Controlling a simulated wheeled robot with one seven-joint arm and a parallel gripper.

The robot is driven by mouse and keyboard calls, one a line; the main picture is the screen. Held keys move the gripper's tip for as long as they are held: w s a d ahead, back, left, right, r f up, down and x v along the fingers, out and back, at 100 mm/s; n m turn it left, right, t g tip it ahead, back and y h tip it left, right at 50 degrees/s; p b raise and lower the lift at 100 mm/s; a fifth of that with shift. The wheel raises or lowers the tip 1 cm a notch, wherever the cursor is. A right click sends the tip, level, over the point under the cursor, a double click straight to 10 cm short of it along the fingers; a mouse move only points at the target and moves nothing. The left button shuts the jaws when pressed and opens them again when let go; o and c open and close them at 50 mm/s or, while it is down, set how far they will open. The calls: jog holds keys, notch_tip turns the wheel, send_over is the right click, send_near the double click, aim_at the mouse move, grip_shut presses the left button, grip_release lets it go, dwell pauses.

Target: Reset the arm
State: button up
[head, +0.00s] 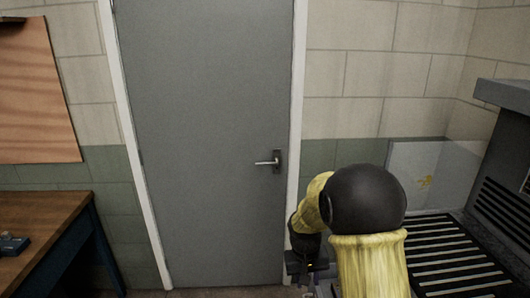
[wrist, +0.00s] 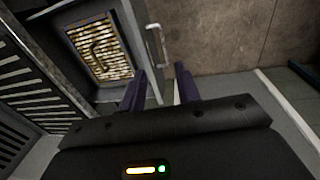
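My arm shows at the lower right of the head view, with yellow sleeves and a black rounded joint. My gripper (head: 305,268) hangs low beside it, in front of the door's lower right edge, small and partly cut off by the frame. In the wrist view my gripper (wrist: 161,75) shows two dark purple fingers standing apart, with nothing held between them. Beyond the fingertips is a pale upright handle (wrist: 156,48) on a light panel edge; I cannot tell its distance, but no contact shows.
A closed grey door (head: 205,130) with a lever handle (head: 267,162) is ahead. A wooden bench (head: 40,225) stands at left. A grey machine (head: 500,160) with a slatted grate (head: 445,250) is close at right. The wrist view shows a lit yellowish slatted panel (wrist: 100,45).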

jog(key=s+d+r+t, duration=0.1)
jog(key=s+r, duration=0.1)
jog(key=s, duration=0.6)
jog(key=s+d+r+t+y, duration=0.1)
jog(key=s+d+r, duration=0.1)
jog(key=s, duration=0.7)
jog(key=shift+r+m, duration=0.3)
jog(key=shift+r, duration=0.55)
